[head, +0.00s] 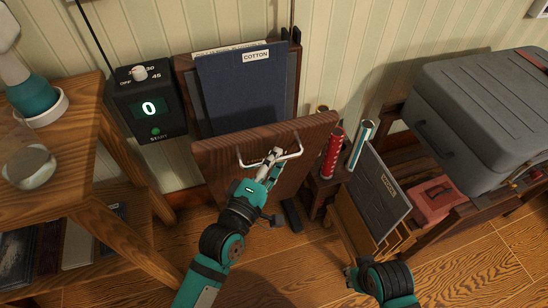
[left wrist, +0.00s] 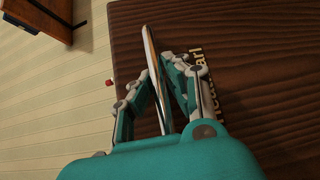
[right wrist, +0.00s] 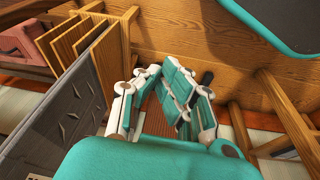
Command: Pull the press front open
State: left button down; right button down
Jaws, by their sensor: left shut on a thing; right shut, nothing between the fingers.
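The press front (head: 222,164) is a dark brown wood panel with a pale metal bar handle (head: 293,154). Its top edge stands out from the press body (head: 185,78), tilted toward me, with a gap behind it. My left gripper (head: 272,158) is shut on the handle near its middle. The left wrist view shows the handle (left wrist: 152,60) between the fingers and the wood front (left wrist: 245,60) with partly hidden lettering. My right gripper (right wrist: 178,85) is shut and empty, low over the floor at right. A dark blue "COTTON" board (head: 240,100) stands inside the press.
A black timer box (head: 150,105) showing 0 is left of the press. A wooden shelf unit (head: 85,120) stands at left.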

pick_arm(q)
jog(key=shift+r, duration=0.2)
pick_arm(e)
jog(key=shift+r, duration=0.1)
